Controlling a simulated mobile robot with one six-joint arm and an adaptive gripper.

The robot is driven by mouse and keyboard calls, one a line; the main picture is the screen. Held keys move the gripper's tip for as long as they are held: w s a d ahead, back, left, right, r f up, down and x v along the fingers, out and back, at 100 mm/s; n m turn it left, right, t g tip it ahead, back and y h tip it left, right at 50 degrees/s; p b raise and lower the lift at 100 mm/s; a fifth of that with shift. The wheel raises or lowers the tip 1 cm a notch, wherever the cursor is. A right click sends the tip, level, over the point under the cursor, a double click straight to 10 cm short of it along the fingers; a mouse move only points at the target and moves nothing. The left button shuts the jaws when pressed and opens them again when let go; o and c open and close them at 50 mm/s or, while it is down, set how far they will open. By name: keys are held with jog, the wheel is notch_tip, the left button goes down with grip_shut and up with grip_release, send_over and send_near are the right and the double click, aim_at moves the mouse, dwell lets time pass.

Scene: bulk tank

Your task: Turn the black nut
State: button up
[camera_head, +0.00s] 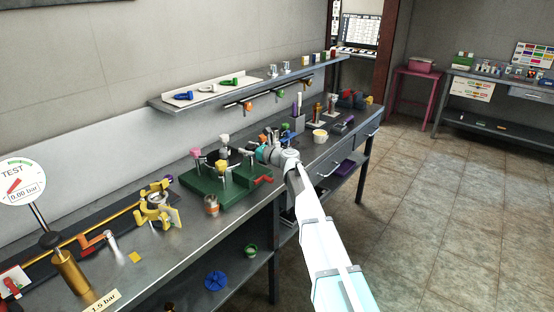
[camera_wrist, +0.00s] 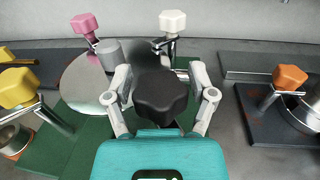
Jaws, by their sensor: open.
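The black nut (camera_wrist: 160,92) is a lobed black knob in the middle of the wrist view. My gripper (camera_wrist: 161,76) is open, with one finger on each side of the nut; I cannot tell whether either finger touches it. In the head view my gripper (camera_head: 262,154) is at the right back of the green base (camera_head: 230,190) on the bench, and the black nut is not clearly visible there. The round metal lid (camera_wrist: 82,88) lies behind and left of the nut in the wrist view.
Pink (camera_wrist: 85,24), white (camera_wrist: 173,21) and yellow (camera_wrist: 18,88) knobs on metal swing bolts stand around the lid. An orange knob (camera_wrist: 290,77) stands on a separate dark plate at right. A red lever (camera_head: 262,179) is on the green base's front right.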

jog(key=shift+m+t+h, duration=0.3)
jog(key=shift+m+t, duration=0.1)
jog(key=shift+t, duration=0.2)
jog(key=v, duration=1.4)
jog(key=s+d+f+n+g+h+p, duration=0.2)
jog(key=s+f+n+g+h+p, duration=0.1)
jog(key=s+n, duration=0.45)
jog(key=s+d+f+n+g+h+p, duration=0.2)
jog(key=s+f+n+g+h+p, duration=0.15)
jog(key=s+n, duration=0.45)
jog(key=s+d+n+g+h+p, duration=0.2)
jog(key=s+d+n+h, duration=0.2)
jog(key=s+d, duration=0.3)
jog(key=s+d+f+n+g+h+p, duration=0.1)
jog(key=s+d+n+g+h+p, duration=0.1)
jog(key=s+d+n+h, duration=0.2)
jog(key=s+d+n, duration=0.1)
jog(key=s+d, duration=0.2)
jog(key=s, duration=0.4)
jog(key=shift+s+f, duration=0.2)
jog(key=shift+f, duration=0.05)
